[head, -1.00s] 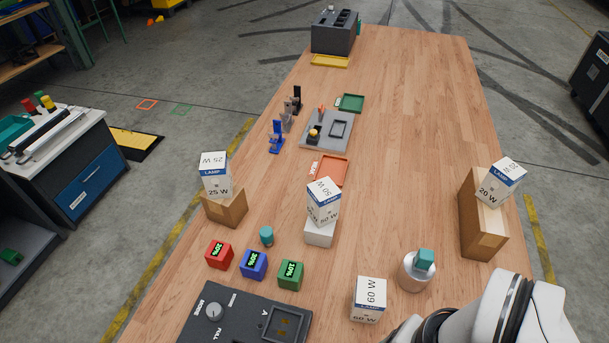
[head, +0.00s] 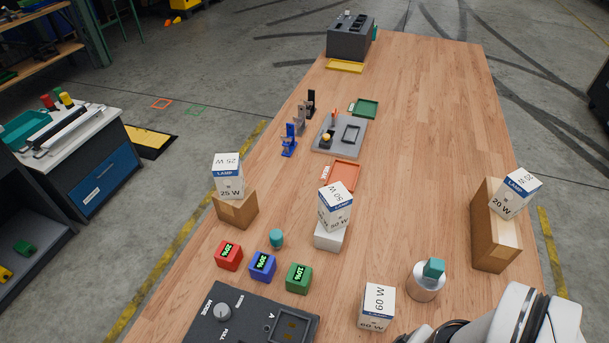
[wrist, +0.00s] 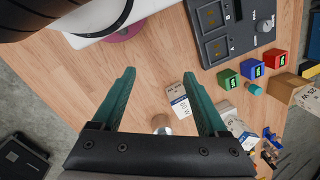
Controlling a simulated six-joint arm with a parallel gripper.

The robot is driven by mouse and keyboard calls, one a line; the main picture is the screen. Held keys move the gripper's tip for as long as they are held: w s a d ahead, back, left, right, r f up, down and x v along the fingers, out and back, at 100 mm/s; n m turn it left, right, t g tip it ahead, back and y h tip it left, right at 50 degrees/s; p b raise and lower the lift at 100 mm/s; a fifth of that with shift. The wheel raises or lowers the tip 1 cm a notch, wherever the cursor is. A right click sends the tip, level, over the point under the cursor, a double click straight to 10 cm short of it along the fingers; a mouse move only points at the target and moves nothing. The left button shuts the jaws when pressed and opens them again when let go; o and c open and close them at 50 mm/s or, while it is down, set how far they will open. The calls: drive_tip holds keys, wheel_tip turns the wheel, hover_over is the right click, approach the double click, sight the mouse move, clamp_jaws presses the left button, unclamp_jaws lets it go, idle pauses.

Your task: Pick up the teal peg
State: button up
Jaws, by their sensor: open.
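The teal peg (head: 277,238) is a short upright cylinder on the wooden table, behind the blue and green cubes and left of the 50 W lamp box. It also shows in the wrist view (wrist: 254,89), standing in the open beside the coloured cubes.
Red (head: 229,256), blue (head: 262,267) and green (head: 298,278) cubes stand near the peg. The 50 W box (head: 335,206) sits on a white block.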

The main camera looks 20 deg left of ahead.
drive_tip(key=m+t+h, duration=0.5)
drive_tip(key=m+t, duration=0.8)
drive_tip(key=m, duration=2)
hover_over(272, 238)
drive_tip(key=s+a, duration=0.4)
drive_tip(key=s, duration=1.1)
drive_tip(key=f, duration=1.2)
drive_tip(key=shift+d+f, duration=0.2)
drive_tip(key=shift+f, duration=0.05)
drive_tip(key=x, duration=1.5)
drive_tip(key=shift+w+r, duration=0.1)
drive_tip(key=shift+r, duration=0.3)
drive_tip(key=shift+w+d+f, duration=0.1)
drive_tip(key=shift+w, duration=0.2)
clamp_jaws()
